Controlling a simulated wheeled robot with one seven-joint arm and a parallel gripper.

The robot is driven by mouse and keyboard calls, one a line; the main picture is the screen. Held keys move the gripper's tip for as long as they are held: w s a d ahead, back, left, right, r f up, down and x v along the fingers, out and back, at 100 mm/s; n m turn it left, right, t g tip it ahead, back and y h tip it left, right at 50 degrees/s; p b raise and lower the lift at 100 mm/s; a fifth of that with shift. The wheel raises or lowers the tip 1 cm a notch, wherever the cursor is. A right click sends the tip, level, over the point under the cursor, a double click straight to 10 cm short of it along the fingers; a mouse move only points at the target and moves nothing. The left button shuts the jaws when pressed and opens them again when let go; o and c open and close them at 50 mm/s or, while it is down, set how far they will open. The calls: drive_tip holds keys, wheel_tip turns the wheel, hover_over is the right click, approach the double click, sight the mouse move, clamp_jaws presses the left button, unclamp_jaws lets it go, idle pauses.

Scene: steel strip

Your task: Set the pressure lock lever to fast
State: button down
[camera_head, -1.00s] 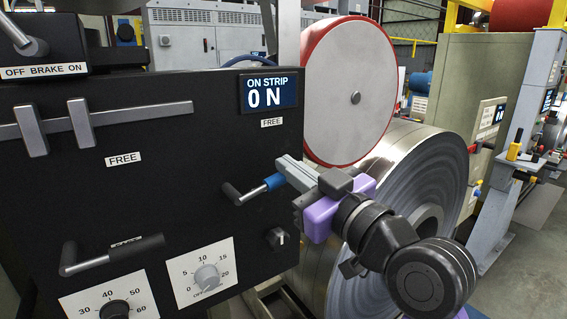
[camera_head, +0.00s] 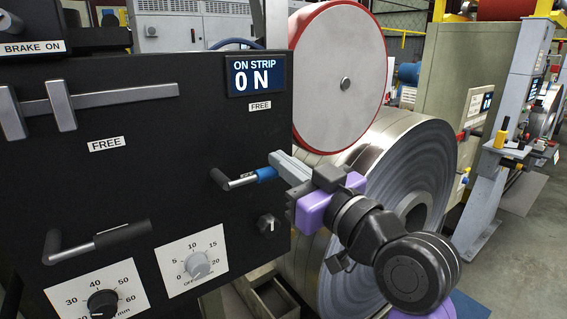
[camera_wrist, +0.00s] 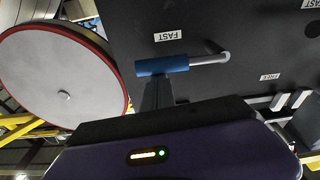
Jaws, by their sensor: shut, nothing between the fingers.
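The pressure lock lever is a short metal crank (camera_head: 238,183) on the black panel (camera_head: 165,125), with a blue grip (camera_head: 266,174). It points right and slightly up in the head view. Its blue grip (camera_wrist: 160,66) lies nearly level in the wrist view. A FAST label (camera_wrist: 168,36) is beside the grip there, upside down. A FREE label (camera_head: 260,106) is higher on the panel, under the display. My gripper (camera_head: 277,167) is shut, with its fingertips at the blue grip, apparently touching it from above. The fingertips' exact contact is hidden.
The display (camera_head: 256,77) reads ON STRIP 0 N. A second black-handled lever (camera_head: 100,240), dials (camera_head: 197,265) and a slider bar (camera_head: 110,99) are on the panel. A large steel coil (camera_head: 410,165) and a red-rimmed roll (camera_head: 340,75) are close behind my arm.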

drive_tip(key=shift+f, duration=0.25)
wheel_tip(320, 180, up, 5)
drive_tip(key=p, duration=0.3)
drive_tip(key=b+v, duration=0.2)
drive_tip(key=v, duration=0.7)
drive_tip(key=shift+f, duration=0.4)
drive_tip(key=shift+s, duration=0.15)
